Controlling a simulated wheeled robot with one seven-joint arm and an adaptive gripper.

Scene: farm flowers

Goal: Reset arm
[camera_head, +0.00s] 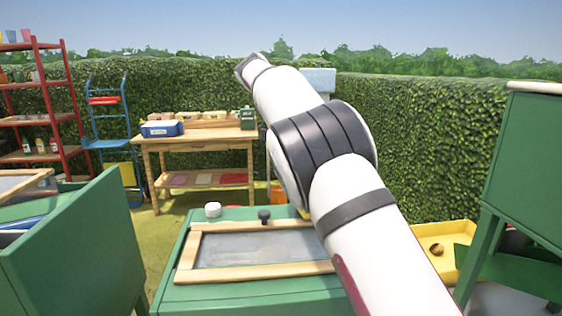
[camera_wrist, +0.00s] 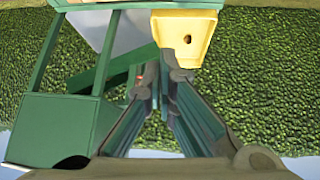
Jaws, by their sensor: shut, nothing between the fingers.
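My gripper (camera_wrist: 164,66) shows in the wrist view with its two fingers drawn together at the tips. Nothing shows between them. It is in the air, in front of the hedge in that view, and touches nothing that I can see. In the head view my white arm rises from the lower right across the middle. My gripper cannot be made out there.
A green table with a wood-framed panel (camera_head: 255,272) lies below my arm. A yellow tray (camera_head: 440,234) is right of it and shows in the wrist view (camera_wrist: 186,48). Green stands flank both sides. A wooden workbench (camera_head: 200,145) and red shelf (camera_head: 42,90) stand behind.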

